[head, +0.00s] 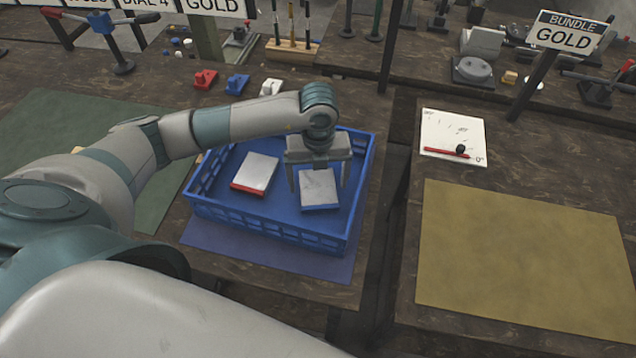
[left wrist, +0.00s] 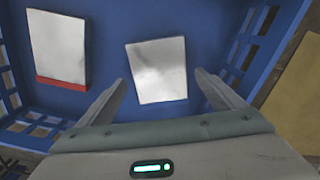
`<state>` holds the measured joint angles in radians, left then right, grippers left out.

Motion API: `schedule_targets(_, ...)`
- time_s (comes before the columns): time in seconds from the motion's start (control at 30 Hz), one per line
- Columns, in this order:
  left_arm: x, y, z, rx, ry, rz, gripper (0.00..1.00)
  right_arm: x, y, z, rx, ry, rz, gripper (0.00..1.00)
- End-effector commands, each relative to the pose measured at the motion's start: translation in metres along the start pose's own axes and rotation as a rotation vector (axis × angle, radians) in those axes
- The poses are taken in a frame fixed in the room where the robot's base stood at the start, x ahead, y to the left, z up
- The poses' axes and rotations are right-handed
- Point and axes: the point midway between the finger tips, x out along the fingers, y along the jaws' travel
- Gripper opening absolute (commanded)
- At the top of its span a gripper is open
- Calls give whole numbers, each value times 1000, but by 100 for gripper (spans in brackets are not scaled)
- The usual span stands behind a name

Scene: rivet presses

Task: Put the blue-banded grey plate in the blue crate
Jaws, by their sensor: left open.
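The blue-banded grey plate (head: 319,187) lies in the right half of the blue crate (head: 265,232), with its blue band toward the crate's near side. In the left wrist view the same plate (left wrist: 157,70) lies just beyond my open fingers, and its band does not show clearly there. My left gripper (head: 318,185) is over the crate with its fingers spread on either side of the plate. It also shows in the left wrist view (left wrist: 160,85), with a gap between fingers and plate. My right gripper is not in view.
A red-banded grey plate (head: 255,174) lies in the crate's left half. The crate stands on a blue mat (head: 225,246). A green mat (head: 75,135) is to the left. A yellow mat (head: 520,260) on the right table is bare, with a white sheet (head: 450,130) behind it.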

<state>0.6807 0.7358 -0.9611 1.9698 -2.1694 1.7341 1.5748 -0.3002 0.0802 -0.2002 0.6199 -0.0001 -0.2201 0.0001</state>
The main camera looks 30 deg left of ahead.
Motion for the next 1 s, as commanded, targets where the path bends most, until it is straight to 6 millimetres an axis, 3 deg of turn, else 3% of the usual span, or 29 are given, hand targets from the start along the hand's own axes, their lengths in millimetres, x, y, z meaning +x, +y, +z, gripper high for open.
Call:
schedule_targets(0.53,-88,-1,1,1,-4,-3,89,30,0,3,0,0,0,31)
schedule_targets(0.7,-102,0,1,0,-2,-2,89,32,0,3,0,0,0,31)
schedule_targets(1.0,-104,0,0,0,-1,-1,89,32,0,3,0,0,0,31)
